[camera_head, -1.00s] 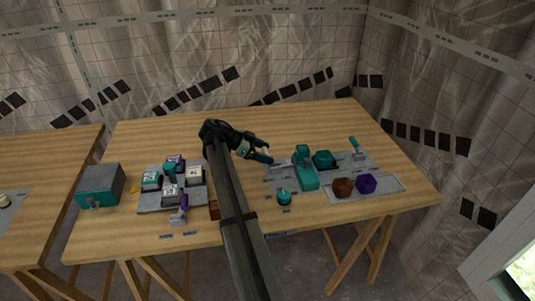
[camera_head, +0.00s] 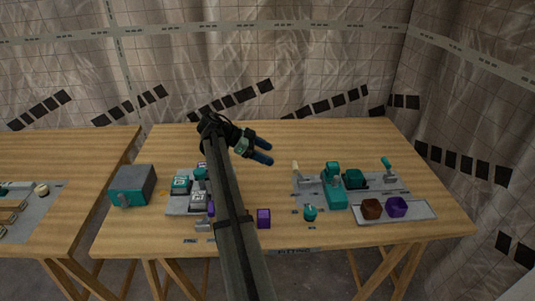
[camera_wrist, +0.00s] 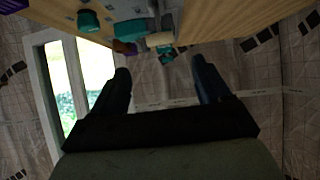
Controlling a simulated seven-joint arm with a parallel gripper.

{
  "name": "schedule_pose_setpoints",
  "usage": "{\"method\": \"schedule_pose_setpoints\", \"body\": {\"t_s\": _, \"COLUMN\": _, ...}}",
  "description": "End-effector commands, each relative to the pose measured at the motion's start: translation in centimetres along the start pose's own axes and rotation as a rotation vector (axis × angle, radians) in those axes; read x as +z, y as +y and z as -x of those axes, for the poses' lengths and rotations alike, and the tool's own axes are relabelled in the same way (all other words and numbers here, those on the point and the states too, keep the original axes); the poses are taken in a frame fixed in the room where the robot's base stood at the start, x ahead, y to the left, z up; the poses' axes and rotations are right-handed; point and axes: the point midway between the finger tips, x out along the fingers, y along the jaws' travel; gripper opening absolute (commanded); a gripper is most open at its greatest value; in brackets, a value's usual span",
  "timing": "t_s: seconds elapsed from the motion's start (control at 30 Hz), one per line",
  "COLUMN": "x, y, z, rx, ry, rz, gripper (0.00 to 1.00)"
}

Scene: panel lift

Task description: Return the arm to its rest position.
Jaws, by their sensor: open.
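My gripper (camera_head: 262,150) is raised above the middle of the wooden table (camera_head: 300,138) in the head view, with its two dark blue fingers pointing right. In the wrist view my gripper (camera_wrist: 165,82) shows its fingers wide apart with nothing between them. My arm reaches in from the bottom of the head view and hides part of the table's middle.
Right of my arm stands a grey panel with a teal upright fixture (camera_head: 333,188) and levers. A tray holds a brown piece (camera_head: 372,208) and a purple piece (camera_head: 397,207). A purple block (camera_head: 264,218) lies near the front edge. A grey-teal box (camera_head: 132,185) stands left.

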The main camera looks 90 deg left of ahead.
Motion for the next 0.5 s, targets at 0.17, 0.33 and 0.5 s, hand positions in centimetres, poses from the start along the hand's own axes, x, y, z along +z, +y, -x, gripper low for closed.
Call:
{"method": "schedule_pose_setpoints", "body": {"t_s": 0.17, "x": -0.02, "y": 0.00, "z": -0.02, "rx": 0.000, "ry": 0.000, "rz": 0.000, "gripper": 0.77}}
{"method": "schedule_pose_setpoints", "body": {"t_s": 0.33, "x": -0.02, "y": 0.00, "z": -0.04, "rx": 0.000, "ry": 0.000, "rz": 0.000, "gripper": 0.77}}
{"method": "schedule_pose_setpoints", "body": {"t_s": 0.5, "x": -0.30, "y": 0.40, "z": -0.31, "rx": 0.001, "ry": 0.009, "rz": 0.020, "gripper": 0.77}}
